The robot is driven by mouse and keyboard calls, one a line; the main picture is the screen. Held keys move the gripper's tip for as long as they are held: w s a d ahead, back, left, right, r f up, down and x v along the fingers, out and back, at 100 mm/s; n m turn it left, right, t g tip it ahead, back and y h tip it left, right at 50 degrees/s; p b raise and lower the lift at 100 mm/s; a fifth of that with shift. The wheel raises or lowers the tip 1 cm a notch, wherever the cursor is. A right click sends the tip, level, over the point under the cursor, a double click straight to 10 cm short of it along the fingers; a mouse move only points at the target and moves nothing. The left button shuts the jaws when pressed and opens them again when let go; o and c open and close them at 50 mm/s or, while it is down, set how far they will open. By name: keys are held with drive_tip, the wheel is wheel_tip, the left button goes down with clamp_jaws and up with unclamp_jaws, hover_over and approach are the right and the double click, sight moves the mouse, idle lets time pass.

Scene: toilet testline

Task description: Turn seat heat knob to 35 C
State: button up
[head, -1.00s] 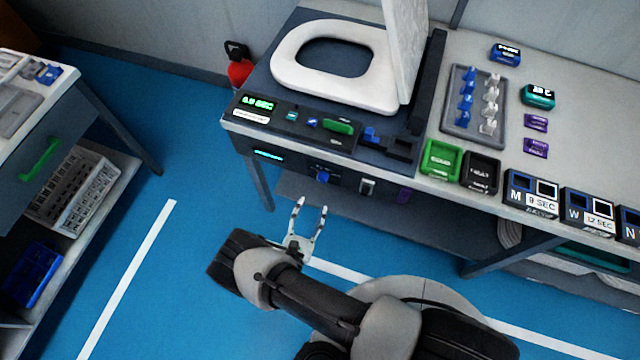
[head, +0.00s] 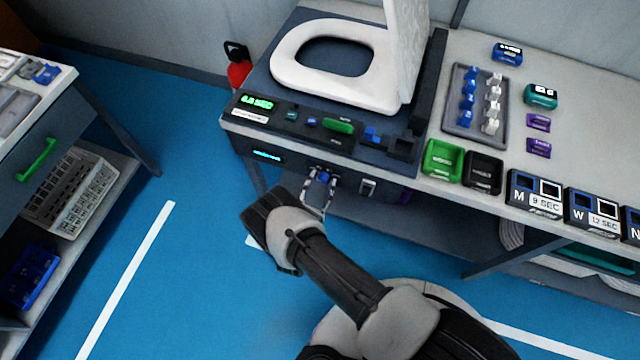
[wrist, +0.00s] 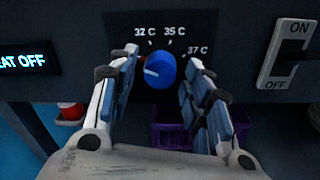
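The seat heat knob (wrist: 160,70) is blue and round, on a dark front panel with marks 32 C, 35 C and 37 C around its top. Its white pointer line points left, below the 32 C mark. The knob also shows in the head view (head: 323,177). My gripper (wrist: 165,78) is open, with one finger on each side of the knob. Small gaps seem to remain between the fingers and the knob; contact cannot be told for sure. A display (wrist: 24,62) left of the knob ends in "EAT OFF".
An ON/OFF rocker switch (wrist: 288,55) sits right of the knob. A purple bin (wrist: 172,135) is below and behind the fingers. The toilet seat (head: 290,80) is on the bench above the panel. Blue floor (head: 190,250) left of my arm is clear.

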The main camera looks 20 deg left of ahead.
drive_tip(key=c, duration=0.9)
drive_tip(key=shift+m, duration=0.4)
drive_tip(key=m+b, duration=0.1)
drive_tip(key=m, duration=0.2)
drive_tip(key=shift+a+m, duration=0.1)
drive_tip(key=shift+m, duration=0.2)
drive_tip(key=m, duration=0.4)
drive_tip(key=shift+m+b, duration=0.35)
drive_tip(key=shift+m, duration=0.05)
drive_tip(key=m, duration=0.4)
drive_tip(key=shift+a+m+h, duration=0.1)
drive_tip(key=shift+m+h, duration=0.2)
drive_tip(key=m, duration=0.4)
drive_tip(key=shift+r, duration=0.1)
drive_tip(key=shift+m, duration=0.4)
